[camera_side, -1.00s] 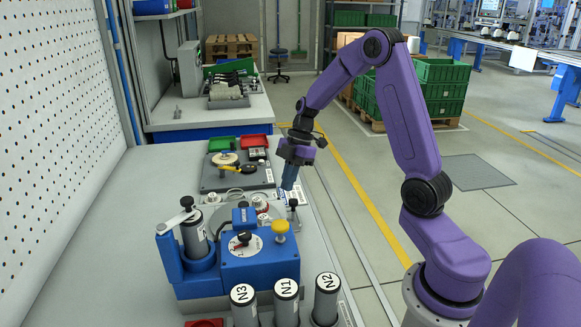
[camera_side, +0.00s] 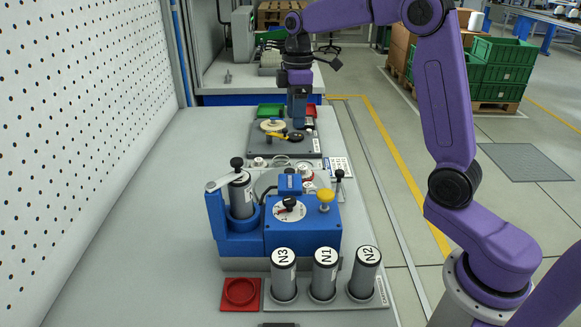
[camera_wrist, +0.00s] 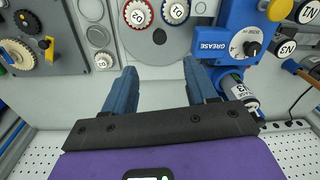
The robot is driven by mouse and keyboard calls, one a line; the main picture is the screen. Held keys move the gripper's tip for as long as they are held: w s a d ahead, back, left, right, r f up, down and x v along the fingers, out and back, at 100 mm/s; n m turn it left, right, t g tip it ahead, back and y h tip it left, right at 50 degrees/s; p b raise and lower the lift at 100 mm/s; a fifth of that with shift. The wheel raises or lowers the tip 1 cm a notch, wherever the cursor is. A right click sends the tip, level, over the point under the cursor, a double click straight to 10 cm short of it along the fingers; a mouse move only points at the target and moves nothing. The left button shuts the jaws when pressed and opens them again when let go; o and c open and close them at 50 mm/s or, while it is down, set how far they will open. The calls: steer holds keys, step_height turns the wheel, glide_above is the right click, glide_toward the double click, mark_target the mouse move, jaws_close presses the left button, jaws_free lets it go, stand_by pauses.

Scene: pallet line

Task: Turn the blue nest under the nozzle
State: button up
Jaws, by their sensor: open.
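The grey turntable (camera_side: 262,184) sits behind the blue grease station (camera_side: 305,238). In the wrist view the disc (camera_wrist: 160,45) carries a red-ringed nest (camera_wrist: 137,13) and a blue-ringed nest (camera_wrist: 176,11), each holding a white-topped part. The blue nest is on the side nearer the blue station, marked GREASE (camera_wrist: 209,45). The blue head (camera_side: 290,184) over the disc hides part of it; I cannot tell which nest is under the nozzle. My gripper (camera_side: 299,125) is above the rear grey plate, away from the disc. Its fingers (camera_wrist: 160,67) are open and empty.
Labelled cylinders N3 (camera_side: 283,274), N1 (camera_side: 324,274) and N2 (camera_side: 364,272) stand in front. A black-knobbed post (camera_side: 339,180) rises beside the turntable. The rear plate (camera_side: 262,142) holds gears. A red tray (camera_side: 241,294) lies front left. The left worktop is clear.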

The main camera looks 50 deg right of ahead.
mark_target(290, 170)
steer(key=shift+m+h, duration=0.3)
steer(key=shift+m, duration=0.3)
steer(key=f, duration=0.5)
steer(key=a+f, duration=0.1)
steer(key=f, duration=0.9)
steer(key=shift+w+a+f, duration=0.25)
steer(key=shift+a+f, duration=0.1)
steer(key=shift+f, duration=0.05)
jaws_close()
